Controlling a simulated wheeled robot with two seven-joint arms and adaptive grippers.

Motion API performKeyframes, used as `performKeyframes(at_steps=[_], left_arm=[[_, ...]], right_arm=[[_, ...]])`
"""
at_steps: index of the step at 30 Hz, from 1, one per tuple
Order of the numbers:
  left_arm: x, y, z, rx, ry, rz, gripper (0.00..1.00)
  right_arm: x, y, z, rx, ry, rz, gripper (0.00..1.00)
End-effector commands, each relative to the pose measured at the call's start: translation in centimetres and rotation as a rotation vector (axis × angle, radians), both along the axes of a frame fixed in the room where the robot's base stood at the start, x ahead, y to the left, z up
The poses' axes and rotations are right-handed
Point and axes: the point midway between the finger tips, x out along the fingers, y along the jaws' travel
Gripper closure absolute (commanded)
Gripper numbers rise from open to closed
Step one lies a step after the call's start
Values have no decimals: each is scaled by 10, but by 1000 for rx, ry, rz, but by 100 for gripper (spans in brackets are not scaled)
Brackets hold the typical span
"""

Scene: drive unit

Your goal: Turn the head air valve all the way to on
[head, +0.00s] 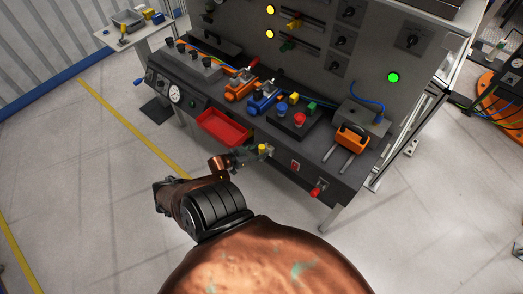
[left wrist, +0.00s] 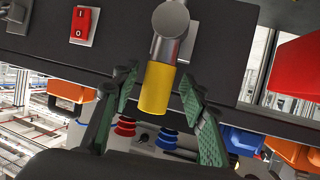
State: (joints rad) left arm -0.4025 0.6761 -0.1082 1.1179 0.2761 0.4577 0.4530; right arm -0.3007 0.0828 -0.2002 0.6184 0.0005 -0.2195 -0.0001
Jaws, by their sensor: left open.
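The valve has a yellow grip (head: 262,148) and sits on the front face of the dark bench. In the left wrist view its yellow grip (left wrist: 156,88) hangs from a silver stem and round knob (left wrist: 170,20). My left gripper (head: 254,153) is at the valve, in front of the bench edge. In the left wrist view its green-padded fingers (left wrist: 158,92) are open, one on each side of the yellow grip, with a gap on both sides. No finger visibly presses on it. The valve's on and off marks are not readable. My right gripper is not in view.
A red tray (head: 224,127) is just left of the gripper at the bench front. A red rocker switch (head: 295,166) and a red-knobbed control (head: 316,191) are to the right on the front face. Orange (head: 241,85) and blue (head: 265,98) devices stand on the bench top. The floor before the bench is clear.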

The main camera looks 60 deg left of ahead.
Motion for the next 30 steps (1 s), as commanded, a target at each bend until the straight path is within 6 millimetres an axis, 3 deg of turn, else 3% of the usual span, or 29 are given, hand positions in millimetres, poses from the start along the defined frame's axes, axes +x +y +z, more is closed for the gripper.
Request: performKeyframes(at_steps=[9, 15, 21, 30], left_arm=[[-60, -8, 25, 1, 2, 1, 60], [-89, -12, 37, 1, 1, 2, 60], [-99, -13, 43, 1, -1, 1, 60], [-100, -13, 43, 1, -1, 1, 60]], right_arm=[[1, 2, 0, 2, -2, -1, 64], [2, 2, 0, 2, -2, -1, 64], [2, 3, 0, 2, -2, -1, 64], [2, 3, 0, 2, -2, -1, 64]])
